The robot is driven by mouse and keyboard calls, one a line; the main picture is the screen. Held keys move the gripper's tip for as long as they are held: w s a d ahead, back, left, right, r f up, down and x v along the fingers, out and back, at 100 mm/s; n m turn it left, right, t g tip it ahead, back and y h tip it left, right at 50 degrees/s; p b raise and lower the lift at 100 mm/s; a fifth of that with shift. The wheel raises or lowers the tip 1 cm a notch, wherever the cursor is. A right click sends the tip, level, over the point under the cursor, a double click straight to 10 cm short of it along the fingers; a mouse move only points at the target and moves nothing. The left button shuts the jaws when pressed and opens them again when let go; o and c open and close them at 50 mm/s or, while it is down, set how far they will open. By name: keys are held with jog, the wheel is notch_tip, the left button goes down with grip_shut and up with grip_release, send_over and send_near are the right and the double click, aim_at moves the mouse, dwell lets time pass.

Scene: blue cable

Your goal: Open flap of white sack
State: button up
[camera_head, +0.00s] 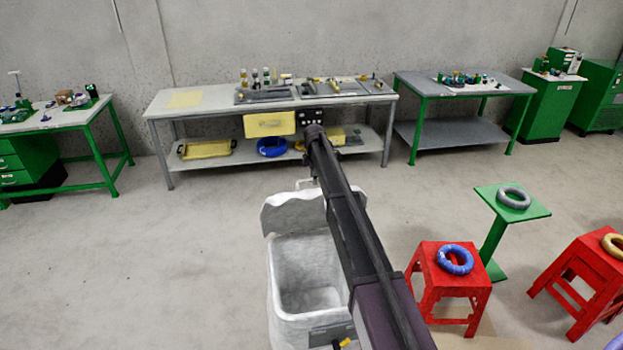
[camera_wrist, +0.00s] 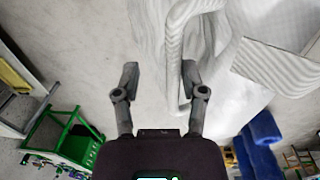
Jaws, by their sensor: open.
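The white sack (camera_head: 285,285) stands on the floor in the lower middle of the head view. Its top is open and I see into its pale inside. Its flap (camera_head: 283,215) is raised at the far edge; my arm covers part of its right side. In the wrist view, white sack fabric (camera_wrist: 230,75) fills the upper right, with folds beside and behind the right finger. No fabric is clearly held. I cannot tell whether the right finger touches the fabric.
A grey workbench (camera_head: 220,96) with a lower shelf stands behind the sack. To the right are a red stool (camera_head: 450,285) with a blue cable coil (camera_head: 455,259) and a green stand (camera_head: 490,205) with a grey coil (camera_head: 513,198). The floor left of the sack is clear.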

jog(key=shift+s+f, duration=0.1)
jog(key=shift+s, duration=0.05)
jog(key=shift+d, duration=0.1)
dwell(0.3)
jog(key=w+a+r+p, duration=0.3)
jog(key=w+r+p, duration=0.6)
jog(key=w, duration=0.3)
jog(key=shift+w+r+p, duration=0.15)
jog(key=shift+r+p, duration=0.25)
dwell(1.8)
dwell(0.5)
